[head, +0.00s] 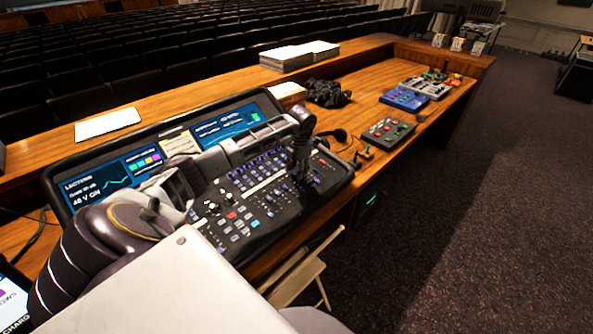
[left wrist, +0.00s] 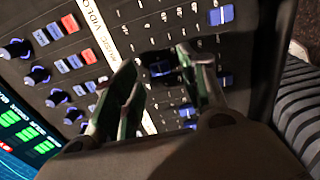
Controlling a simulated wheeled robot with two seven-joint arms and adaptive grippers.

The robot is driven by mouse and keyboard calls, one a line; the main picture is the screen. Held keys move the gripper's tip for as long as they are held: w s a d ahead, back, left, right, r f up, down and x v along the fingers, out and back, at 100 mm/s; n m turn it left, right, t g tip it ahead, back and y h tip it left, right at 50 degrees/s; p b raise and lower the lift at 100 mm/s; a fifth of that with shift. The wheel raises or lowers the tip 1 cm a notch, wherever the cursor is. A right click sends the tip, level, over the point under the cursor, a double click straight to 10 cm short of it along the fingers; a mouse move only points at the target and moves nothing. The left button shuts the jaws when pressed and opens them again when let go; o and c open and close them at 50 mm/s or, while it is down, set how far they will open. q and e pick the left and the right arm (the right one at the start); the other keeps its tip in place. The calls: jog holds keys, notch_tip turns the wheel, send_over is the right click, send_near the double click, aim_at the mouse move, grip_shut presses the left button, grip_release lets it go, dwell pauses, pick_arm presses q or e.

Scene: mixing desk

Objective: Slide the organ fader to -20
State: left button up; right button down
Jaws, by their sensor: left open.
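The mixing console (head: 250,200) stands on the wooden desk, with rows of small faders and buttons on its panel. My left gripper (head: 300,172) points down over the right part of the panel. In the left wrist view its two fingers (left wrist: 155,72) are apart, with a dark, blue-lit fader cap (left wrist: 160,68) showing between their tips. I cannot tell whether they touch it. A white label strip (left wrist: 92,32) reads MUSIC and VIDEO. No organ label or -20 mark is readable, so I cannot tell which fader is the organ one. My right gripper is not in view.
Round knobs (left wrist: 38,75) and red and blue buttons (left wrist: 70,24) lie left of the fingers in the left wrist view. A gooseneck microphone (head: 335,134) stands near the console's right end. Small control boxes (head: 388,132) and a black cable heap (head: 327,93) lie farther right.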

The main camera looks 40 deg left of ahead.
pick_arm(q)
jog(key=shift+a+f, duration=0.1)
jog(key=shift+f, duration=0.6)
grip_shut()
